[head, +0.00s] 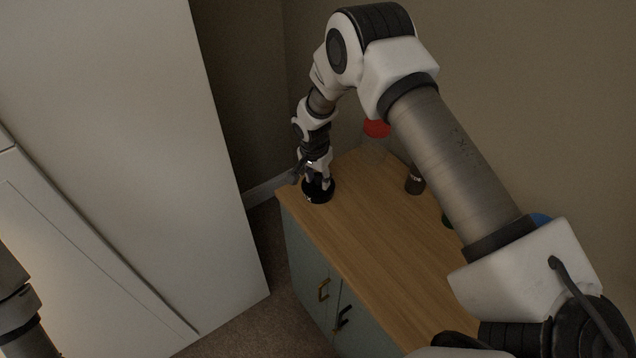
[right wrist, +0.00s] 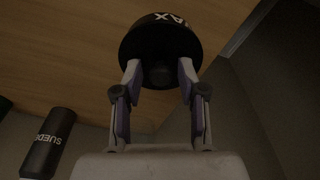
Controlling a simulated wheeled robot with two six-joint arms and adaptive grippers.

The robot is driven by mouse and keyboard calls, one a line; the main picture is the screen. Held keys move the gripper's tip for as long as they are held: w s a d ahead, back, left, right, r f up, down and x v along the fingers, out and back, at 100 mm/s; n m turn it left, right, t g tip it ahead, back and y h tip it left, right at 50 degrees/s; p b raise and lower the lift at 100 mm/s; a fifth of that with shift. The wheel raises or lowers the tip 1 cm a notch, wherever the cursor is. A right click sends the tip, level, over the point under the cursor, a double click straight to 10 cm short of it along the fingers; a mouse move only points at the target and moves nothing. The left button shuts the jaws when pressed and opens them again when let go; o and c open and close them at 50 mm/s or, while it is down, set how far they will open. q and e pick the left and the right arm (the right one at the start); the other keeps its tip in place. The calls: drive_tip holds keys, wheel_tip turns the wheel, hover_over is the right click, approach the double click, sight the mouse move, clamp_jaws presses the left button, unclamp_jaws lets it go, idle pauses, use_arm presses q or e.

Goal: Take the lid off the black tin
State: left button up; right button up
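The black tin (head: 320,198) stands near the far left corner of the wooden cabinet top. In the right wrist view the tin (right wrist: 160,27) shows a dark lid with a round knob (right wrist: 160,76) and part of a white label ending in "AX". My right gripper (head: 318,181) points down over the tin. In the right wrist view its two fingers (right wrist: 159,73) are apart, one on each side of the knob, with a dark gap seeming to show on both sides. The lid appears seated on the tin. My left gripper is out of view; only part of my left arm shows at the lower left.
A dark bottle (head: 414,181), lettered "SUEDE" in the right wrist view (right wrist: 48,143), stands right of the tin. A red object (head: 377,128), a green one (head: 447,220) and a blue one (head: 541,219) are partly hidden by my right arm. The cabinet's front middle (head: 385,250) is clear.

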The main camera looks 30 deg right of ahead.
sight(319, 180)
drive_tip(key=shift+d+f, duration=0.1)
drive_tip(key=c, duration=0.4)
drive_tip(key=shift+o, duration=0.2)
drive_tip(key=shift+w+r+b, duration=0.15)
drive_tip(key=shift+r+b, duration=0.4)
drive_tip(key=shift+r, duration=0.15)
drive_tip(key=shift+s+a+r+b, duration=0.1)
drive_tip(key=shift+s+r+b, duration=0.2)
drive_tip(key=shift+r, duration=0.2)
drive_tip(key=shift+s+a+r+b, duration=0.15)
drive_tip(key=shift+r+b, duration=0.15)
drive_tip(key=shift+r, duration=0.15)
drive_tip(key=s+a+r+b, duration=0.1)
drive_tip(key=s+a, duration=0.2)
drive_tip(key=s, duration=0.4)
drive_tip(key=s+a+b, duration=0.2)
drive_tip(key=s+a, duration=0.1)
drive_tip(key=s, duration=0.3)
drive_tip(key=shift+s+a+r, duration=0.2)
drive_tip(key=shift+s+r, duration=0.15)
